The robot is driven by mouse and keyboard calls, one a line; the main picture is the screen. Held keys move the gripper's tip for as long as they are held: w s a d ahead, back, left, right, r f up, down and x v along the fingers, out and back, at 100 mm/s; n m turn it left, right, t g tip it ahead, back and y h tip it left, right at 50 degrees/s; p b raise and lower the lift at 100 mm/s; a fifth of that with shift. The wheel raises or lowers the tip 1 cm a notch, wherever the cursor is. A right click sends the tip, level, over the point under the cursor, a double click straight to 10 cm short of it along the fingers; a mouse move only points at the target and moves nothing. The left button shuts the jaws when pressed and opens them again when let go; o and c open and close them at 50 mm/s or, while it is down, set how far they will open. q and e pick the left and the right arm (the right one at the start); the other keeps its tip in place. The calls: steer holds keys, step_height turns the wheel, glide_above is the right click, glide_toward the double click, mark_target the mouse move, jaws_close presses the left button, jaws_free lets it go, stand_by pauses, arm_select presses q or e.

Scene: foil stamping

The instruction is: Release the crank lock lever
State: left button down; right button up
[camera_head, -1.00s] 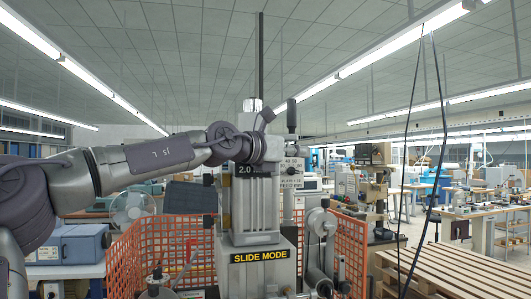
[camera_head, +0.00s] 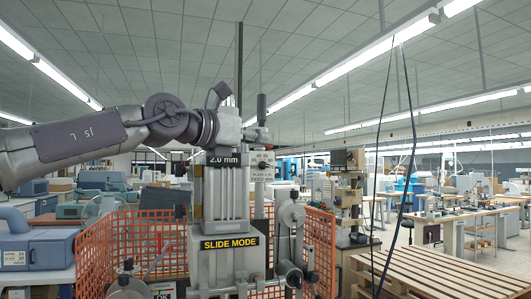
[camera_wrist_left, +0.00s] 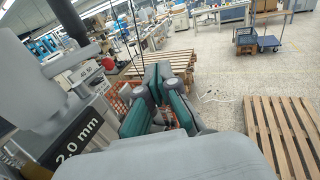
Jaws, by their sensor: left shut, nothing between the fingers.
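The grey stamping machine (camera_head: 225,200) stands in the middle of the head view, with a "2.0 mm" display and a yellow "SLIDE MODE" sign (camera_head: 229,243). A crank handle with an upright black grip (camera_head: 261,108) rises behind the machine head. My left arm reaches over the machine top from the left. My left gripper (camera_head: 257,135) is beside the base of that grip; I cannot tell whether they touch. In the left wrist view the gripper (camera_wrist_left: 168,112) has teal pads and is shut, with nothing held. I cannot make out the lock lever clearly. My right gripper is out of view.
An orange mesh fence (camera_head: 105,250) surrounds the machine. A handwheel (camera_head: 291,215) sits on its right side. Wooden pallets (camera_head: 425,275) lie at the right, and black cables (camera_head: 412,130) hang above them. Workbenches fill the background.

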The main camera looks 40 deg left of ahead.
arm_select(q)
steer(key=shift+s+d+r+b, duration=0.25)
steer(key=shift+s+d+b, duration=0.05)
steer(key=shift+s+d, duration=0.9)
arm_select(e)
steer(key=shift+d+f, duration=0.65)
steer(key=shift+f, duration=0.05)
arm_select(q)
steer(key=shift+s, duration=0.15)
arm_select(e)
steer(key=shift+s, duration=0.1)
